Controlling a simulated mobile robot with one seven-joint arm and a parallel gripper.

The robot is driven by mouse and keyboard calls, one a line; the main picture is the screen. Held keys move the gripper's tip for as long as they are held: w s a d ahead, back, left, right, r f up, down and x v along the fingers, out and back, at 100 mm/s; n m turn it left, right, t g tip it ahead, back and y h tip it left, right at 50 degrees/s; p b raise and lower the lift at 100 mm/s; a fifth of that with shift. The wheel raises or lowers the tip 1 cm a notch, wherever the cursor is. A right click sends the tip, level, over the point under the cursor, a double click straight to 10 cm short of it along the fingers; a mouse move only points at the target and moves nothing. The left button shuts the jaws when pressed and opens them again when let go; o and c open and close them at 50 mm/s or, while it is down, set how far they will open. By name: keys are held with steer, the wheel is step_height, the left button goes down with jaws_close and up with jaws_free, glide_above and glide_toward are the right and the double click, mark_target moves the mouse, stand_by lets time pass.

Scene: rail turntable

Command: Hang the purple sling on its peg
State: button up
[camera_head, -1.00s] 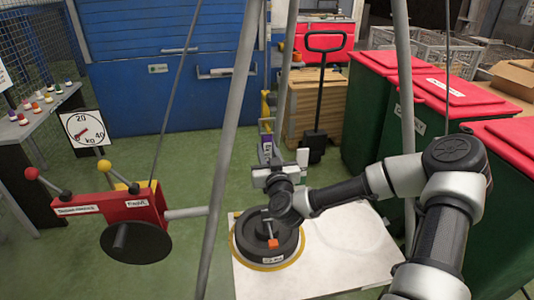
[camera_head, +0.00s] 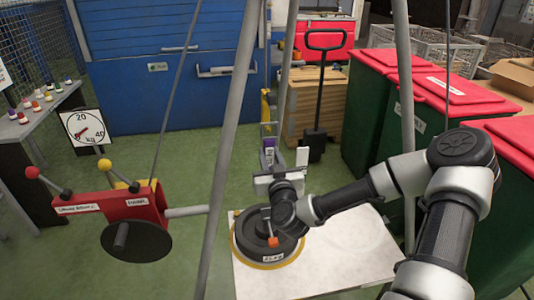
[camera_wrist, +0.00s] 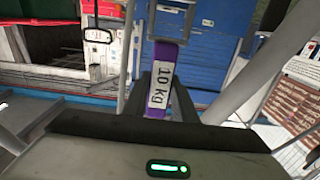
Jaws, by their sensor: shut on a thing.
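The purple sling (camera_head: 268,143) is a short strap with a grey metal ring at its top. In the wrist view the sling (camera_wrist: 160,82) stands upright between my fingers, with a white "10 kg" label facing the camera. My gripper (camera_head: 268,160) is shut on the sling's lower part, beyond the round dark weights (camera_head: 250,243) on the white board; its fingers also show in the wrist view (camera_wrist: 165,98). I cannot make out the sling's peg in either view.
Grey poles (camera_head: 226,150) of a frame rise around the white board (camera_head: 345,250). A red crank unit (camera_head: 112,205) with a black disc stands at left. Green bins with red lids (camera_head: 440,90) line the right. A wooden crate stack and hand truck (camera_head: 318,100) stand behind.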

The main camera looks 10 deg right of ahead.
steer(key=shift+s, duration=2.85)
